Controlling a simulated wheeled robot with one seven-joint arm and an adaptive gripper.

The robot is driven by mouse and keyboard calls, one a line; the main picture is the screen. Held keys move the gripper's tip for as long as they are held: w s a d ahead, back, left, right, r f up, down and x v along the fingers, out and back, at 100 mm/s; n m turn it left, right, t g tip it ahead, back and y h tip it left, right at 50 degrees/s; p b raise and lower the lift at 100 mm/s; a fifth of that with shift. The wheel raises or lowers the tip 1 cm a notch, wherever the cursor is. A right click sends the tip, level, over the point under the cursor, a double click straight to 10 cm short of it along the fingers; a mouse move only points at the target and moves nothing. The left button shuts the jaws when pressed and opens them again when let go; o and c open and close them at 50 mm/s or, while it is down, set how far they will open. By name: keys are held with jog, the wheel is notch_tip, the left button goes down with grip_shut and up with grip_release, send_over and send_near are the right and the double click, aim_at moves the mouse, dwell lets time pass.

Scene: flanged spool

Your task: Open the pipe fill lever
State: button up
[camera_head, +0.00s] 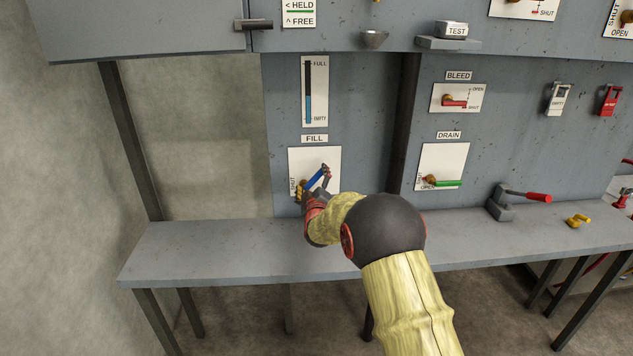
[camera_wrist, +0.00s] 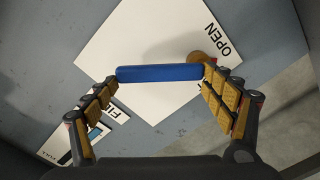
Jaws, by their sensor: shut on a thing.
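The fill lever (camera_head: 315,178) has a blue handle on a white plate (camera_head: 326,157) under the FILL label (camera_head: 314,139). In the head view the handle slants up to the right from its brass pivot, which my gripper (camera_head: 318,184) partly hides. In the wrist view the blue handle (camera_wrist: 160,73) lies across between the two fingers of my gripper (camera_wrist: 161,77), one at each end. The gripper is shut on it. The word OPEN (camera_wrist: 222,40) shows near the brass pivot (camera_wrist: 199,59); another word there is partly covered.
A level gauge (camera_head: 315,92) with blue partway up is above the lever. The bleed lever (camera_head: 456,102) and the drain lever (camera_head: 443,183) are on the panel to the right. A grey bench (camera_head: 220,245) runs below, bare at its left, with a red-handled lever (camera_head: 537,197) on its right.

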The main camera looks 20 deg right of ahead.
jog(key=shift+w+a+r+n+p, duration=0.2)
jog(key=shift+a+n+p, duration=0.45)
jog(key=shift+n, duration=0.7)
jog(key=shift+w+a+r+n+p, duration=0.15)
jog(key=shift+a+n+p, duration=0.45)
jog(key=shift+n, duration=0.8)
jog(key=shift+w+a+r+n+p, duration=0.1)
jog(key=shift+w+a+n+p, duration=0.15)
jog(key=shift+a+n+p, duration=0.75)
jog(key=shift+d+n+b, duration=0.3)
jog(key=shift+n+b, duration=0.15)
jog(key=o, duration=1.7)
jog(key=shift+f, duration=0.1)
jog(key=shift+c, duration=0.2)
jog(key=shift+s, duration=0.1)
jog(key=v, duration=1.1)
jog(key=shift+s, duration=0.35)
jog(key=shift+a, duration=0.15)
